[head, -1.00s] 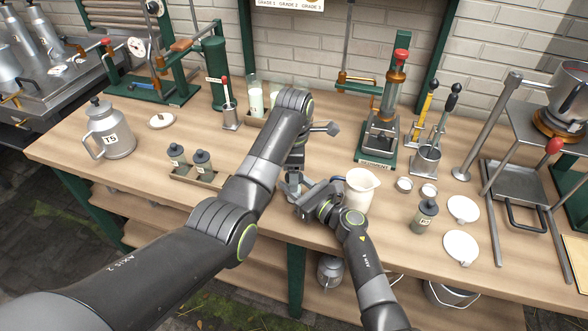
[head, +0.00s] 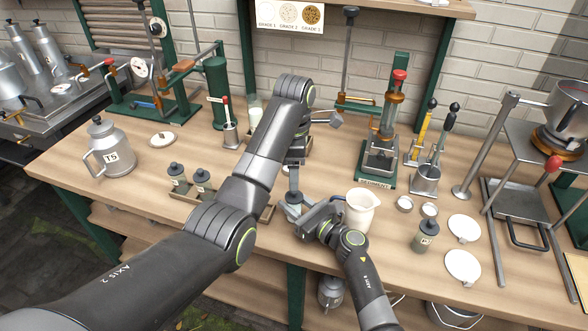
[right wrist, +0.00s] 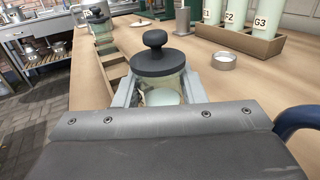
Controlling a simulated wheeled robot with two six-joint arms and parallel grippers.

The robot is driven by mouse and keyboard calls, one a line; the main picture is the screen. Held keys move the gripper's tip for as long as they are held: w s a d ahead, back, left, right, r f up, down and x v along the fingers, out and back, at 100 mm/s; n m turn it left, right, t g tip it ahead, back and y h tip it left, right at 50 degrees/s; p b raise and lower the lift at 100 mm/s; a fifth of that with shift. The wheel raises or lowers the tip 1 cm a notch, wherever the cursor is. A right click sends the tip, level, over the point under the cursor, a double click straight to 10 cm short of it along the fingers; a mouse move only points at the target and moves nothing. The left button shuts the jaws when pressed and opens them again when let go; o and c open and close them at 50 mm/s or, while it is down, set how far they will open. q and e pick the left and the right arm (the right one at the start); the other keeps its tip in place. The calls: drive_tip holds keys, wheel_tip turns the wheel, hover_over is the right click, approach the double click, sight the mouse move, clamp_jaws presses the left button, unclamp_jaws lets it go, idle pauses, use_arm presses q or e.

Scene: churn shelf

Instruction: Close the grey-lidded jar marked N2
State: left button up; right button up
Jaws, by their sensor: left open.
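A small glass jar with a dark grey knobbed lid (right wrist: 160,60) stands between the fingers of my right gripper (right wrist: 158,100) in the right wrist view. The lid lies over the jar's mouth and looks level; I cannot tell whether it is fully seated. The jar's glass body (right wrist: 168,92) shows pale contents, and its marking is hidden. In the head view the same jar (head: 294,207) is partly covered by the arms. My right gripper (head: 303,216) is shut around its body. My left gripper (head: 295,182) is open, just above the jar, and does not show in the right wrist view.
A cream pitcher (head: 361,211) stands close right of my right gripper. Two lidded jars (head: 176,177) (head: 203,181) stand in a wooden tray to the left. Another lidded jar (head: 426,236) and white discs (head: 463,266) are at the right. A press (head: 383,150) stands behind.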

drive_tip(key=o, duration=0.5)
drive_tip(key=shift+d, duration=0.1)
use_arm(q)
drive_tip(key=shift+f+b, duration=0.8)
drive_tip(key=shift+f, duration=0.05)
use_arm(e)
drive_tip(key=v, duration=1.7)
drive_tip(key=shift+s+r, duration=0.1)
drive_tip(key=shift+s, duration=0.1)
